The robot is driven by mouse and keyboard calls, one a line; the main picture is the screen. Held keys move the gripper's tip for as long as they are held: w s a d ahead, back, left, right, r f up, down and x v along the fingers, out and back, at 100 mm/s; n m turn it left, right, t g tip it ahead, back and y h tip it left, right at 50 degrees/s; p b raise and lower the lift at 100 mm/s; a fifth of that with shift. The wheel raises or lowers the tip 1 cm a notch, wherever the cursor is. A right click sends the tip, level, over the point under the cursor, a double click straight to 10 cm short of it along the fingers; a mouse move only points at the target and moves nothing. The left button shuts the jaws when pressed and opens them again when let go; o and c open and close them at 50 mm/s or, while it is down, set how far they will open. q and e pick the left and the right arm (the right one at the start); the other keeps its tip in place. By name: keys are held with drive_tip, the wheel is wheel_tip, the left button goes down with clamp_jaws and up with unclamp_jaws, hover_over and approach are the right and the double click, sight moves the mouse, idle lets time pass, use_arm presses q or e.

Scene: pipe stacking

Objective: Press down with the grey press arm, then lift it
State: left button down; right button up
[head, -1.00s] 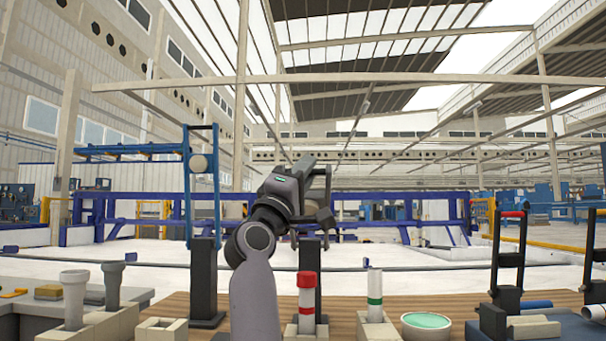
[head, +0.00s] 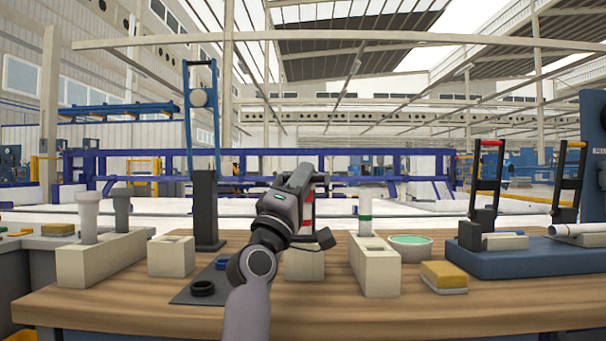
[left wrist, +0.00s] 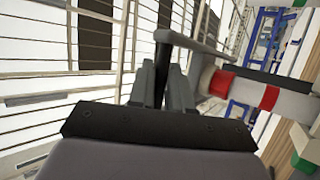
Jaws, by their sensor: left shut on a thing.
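My left gripper (head: 308,226) is in the middle of the head view, above the workbench, and hides much of what it holds. In the left wrist view the grey press arm (left wrist: 190,43) is a bar just past the fingers, and the jaws (left wrist: 161,85) are shut on its dark part. A white pipe with red bands stands right behind the gripper in the head view; it also shows beside the fingers in the left wrist view (left wrist: 243,89). I cannot tell whether the press arm touches it. My right gripper is out of view.
A black post (head: 206,205) is at left.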

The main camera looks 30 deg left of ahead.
use_arm(q)
drive_tip(key=shift+w+f, duration=0.2)
drive_tip(key=shift+f, duration=0.4)
drive_tip(key=c, duration=1.1)
unclamp_jaws()
drive_tip(key=shift+f, duration=0.1)
drive_tip(key=shift+r, duration=0.2)
drive_tip(key=shift+s+f, duration=0.1)
drive_tip(key=shift+s, duration=0.05)
drive_tip(key=shift+p+v, duration=0.55)
drive_tip(key=shift+v, duration=2.95)
